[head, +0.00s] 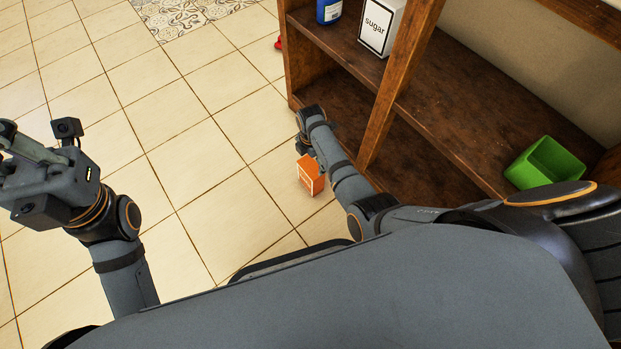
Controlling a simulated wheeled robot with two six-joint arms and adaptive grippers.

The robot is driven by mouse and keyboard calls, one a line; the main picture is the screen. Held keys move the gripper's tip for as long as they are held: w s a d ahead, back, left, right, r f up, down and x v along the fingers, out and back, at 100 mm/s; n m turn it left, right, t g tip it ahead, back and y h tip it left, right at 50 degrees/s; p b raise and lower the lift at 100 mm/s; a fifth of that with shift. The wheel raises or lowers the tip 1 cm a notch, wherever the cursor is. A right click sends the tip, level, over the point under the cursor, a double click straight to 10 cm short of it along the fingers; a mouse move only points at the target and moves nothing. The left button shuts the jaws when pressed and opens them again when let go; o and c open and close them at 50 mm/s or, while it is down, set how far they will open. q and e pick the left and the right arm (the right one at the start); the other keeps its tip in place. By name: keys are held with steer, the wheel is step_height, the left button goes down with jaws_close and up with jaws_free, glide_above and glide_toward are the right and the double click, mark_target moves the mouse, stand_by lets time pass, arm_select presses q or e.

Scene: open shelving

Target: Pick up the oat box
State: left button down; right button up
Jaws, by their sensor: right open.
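An orange box (310,175) with a small pale mark shows just below my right gripper, against the tiled floor. It is the only box here that could be the oat box, but I cannot read its label. My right gripper (303,147) is open and points down right above the box. The forearm hides part of the gripper, and I cannot tell whether its fingers touch the box. My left gripper (22,165) is at the left edge, far from the box and partly cut off. I cannot tell whether it is open or shut.
The brown wooden shelving (345,88) stands at the right, its upright post close to my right arm. A green open bin (546,163) is farther right. The tiled floor (190,150) between my arms is clear.

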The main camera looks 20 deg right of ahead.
mark_target(311, 167)
step_height(311, 167, down, 5)
steer(key=b, duration=0.4)
steer(key=shift+s+b, duration=0.1)
steer(key=shift+b, duration=0.2)
steer(key=shift+f, duration=0.2)
steer(key=shift+r, duration=0.2)
steer(key=shift+c, duration=0.8)
steer(key=c, duration=1.3)
